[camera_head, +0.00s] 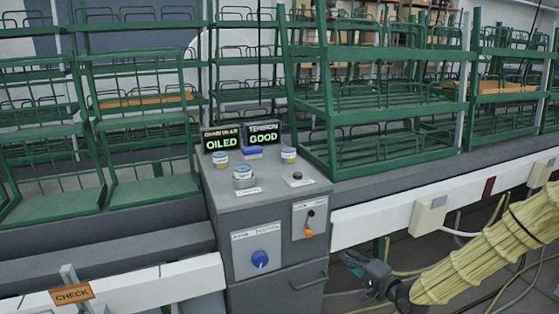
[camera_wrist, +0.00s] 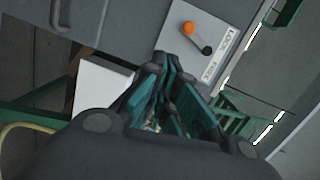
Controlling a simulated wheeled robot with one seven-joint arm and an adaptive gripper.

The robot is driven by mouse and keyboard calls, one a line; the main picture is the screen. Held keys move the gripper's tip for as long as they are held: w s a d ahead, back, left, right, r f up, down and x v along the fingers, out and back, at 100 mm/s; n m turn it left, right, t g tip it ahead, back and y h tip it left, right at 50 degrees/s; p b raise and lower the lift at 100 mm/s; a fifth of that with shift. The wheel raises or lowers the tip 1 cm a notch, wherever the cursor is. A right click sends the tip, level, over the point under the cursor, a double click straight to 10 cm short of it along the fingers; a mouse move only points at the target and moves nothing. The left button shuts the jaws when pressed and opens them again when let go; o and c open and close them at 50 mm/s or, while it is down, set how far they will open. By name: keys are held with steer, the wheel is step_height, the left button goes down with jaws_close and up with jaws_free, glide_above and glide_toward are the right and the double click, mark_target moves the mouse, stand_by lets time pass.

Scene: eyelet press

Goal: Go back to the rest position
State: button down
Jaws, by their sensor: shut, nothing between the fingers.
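My gripper (camera_head: 352,263) is low and to the right of the grey control cabinet (camera_head: 282,267), at the end of my yellow-sleeved arm. In the wrist view my gripper (camera_wrist: 168,66) has its dark and teal fingers together, with nothing seen between them. The cabinet's lever with an orange knob (camera_head: 308,232) is on its front panel, up and left of the gripper. The same orange knob (camera_wrist: 188,28) shows beyond the fingertips in the wrist view, apart from them. Its plate is partly covered by the fingers.
The cabinet top holds two lit displays, reading OILED (camera_head: 222,143) and GOOD (camera_head: 263,138), and several blue-topped parts. A blue dial (camera_head: 260,259) is on the front. Green racks (camera_head: 385,100) stand behind. A white rail (camera_head: 385,222) with a pale box (camera_head: 428,215) runs right.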

steer(key=s+a+f+n+g+h+p, duration=0.1)
steer(key=s+a+f+n+g+h, duration=0.2)
steer(key=s+f, duration=0.7)
steer(key=s+a+f+n+g+h+p, duration=0.15)
steer(key=s+a+f+g, duration=0.35)
steer(key=s+f, duration=0.55)
steer(key=s+d+f+n+g+h+p, duration=0.1)
steer(key=s+d+n+g+h, duration=0.15)
steer(key=s, duration=1.05)
steer(key=s+d+n+g+h+p, duration=0.15)
steer(key=s+n+g, duration=0.25)
steer(key=s, duration=0.9)
steer(key=w+a+r+m+t+y+b, duration=0.2)
steer(key=w+a+t+y+b, duration=0.15)
steer(key=w, duration=1.05)
steer(key=w+a+r+m+t+y+b, duration=0.2)
steer(key=w+a+r+t+y+b, duration=0.15)
steer(key=w, duration=1.05)
steer(key=w+d+r+m+t+y+b, duration=0.15)
steer(key=w+d+r+t, duration=0.35)
steer(key=w+r, duration=0.55)
steer(key=w+d+r+m+t+b, duration=0.25)
steer(key=w+d+r, duration=0.45)
steer(key=w+r, duration=0.4)
steer(key=w+a+f, duration=0.1)
steer(key=w+a, duration=0.5)
steer(key=a, duration=0.1)
steer(key=shift+w+a+f+n+t, duration=0.2)
steer(key=shift+a+f+n+t, duration=0.1)
steer(key=shift+a+n, duration=0.1)
